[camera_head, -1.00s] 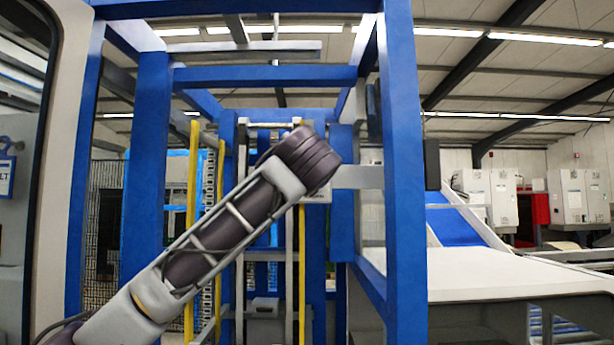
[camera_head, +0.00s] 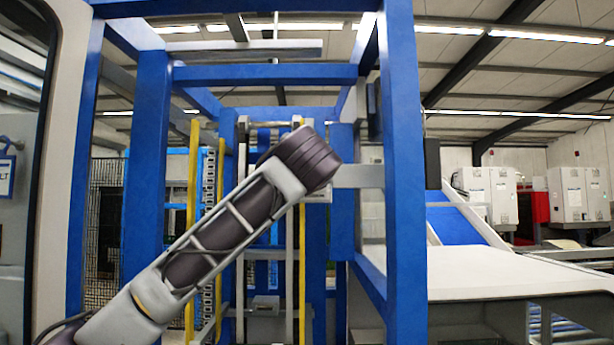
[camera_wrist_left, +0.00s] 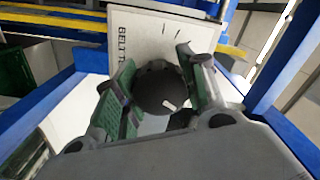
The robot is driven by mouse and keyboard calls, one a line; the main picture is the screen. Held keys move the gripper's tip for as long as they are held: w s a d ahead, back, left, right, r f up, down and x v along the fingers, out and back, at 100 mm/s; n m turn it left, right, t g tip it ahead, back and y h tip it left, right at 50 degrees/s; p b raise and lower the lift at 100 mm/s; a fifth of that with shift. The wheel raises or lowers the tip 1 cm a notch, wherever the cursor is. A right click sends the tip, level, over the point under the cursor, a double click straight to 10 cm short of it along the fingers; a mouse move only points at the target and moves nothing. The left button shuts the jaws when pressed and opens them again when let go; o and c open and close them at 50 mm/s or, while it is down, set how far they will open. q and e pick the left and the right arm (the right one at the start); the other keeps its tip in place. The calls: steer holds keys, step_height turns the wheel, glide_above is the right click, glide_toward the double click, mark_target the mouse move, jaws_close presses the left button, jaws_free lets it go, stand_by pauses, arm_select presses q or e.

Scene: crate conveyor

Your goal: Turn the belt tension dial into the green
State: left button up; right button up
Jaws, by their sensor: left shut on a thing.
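The belt tension dial (camera_wrist_left: 157,84) is a round black knob with a short white mark near its lower right edge in the left wrist view. It sits in front of a white panel (camera_wrist_left: 128,35) with partly hidden lettering that begins "BELT T" and a few dark tick marks. My left gripper (camera_wrist_left: 156,57) is shut on the dial, one finger on each side of it. No green zone can be made out on the panel. In the head view my left forearm reaches up to the frame, and the left gripper and dial are hidden. My right gripper is in neither view.
Blue frame posts (camera_head: 403,170) stand around my arm, with yellow uprights (camera_head: 192,230) behind it. A pale flat surface (camera_head: 490,272) lies to the right, below a blue sloped belt (camera_head: 455,226). White machines (camera_head: 580,195) stand far right.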

arm_select(q)
steer(key=o, duration=1)
steer(key=shift+d, duration=0.1)
steer(key=shift+o, duration=0.2)
steer(key=shift+s, duration=0.15)
steer(key=s, duration=1.1)
steer(key=shift+s, duration=0.35)
steer(key=shift+f, duration=0.1)
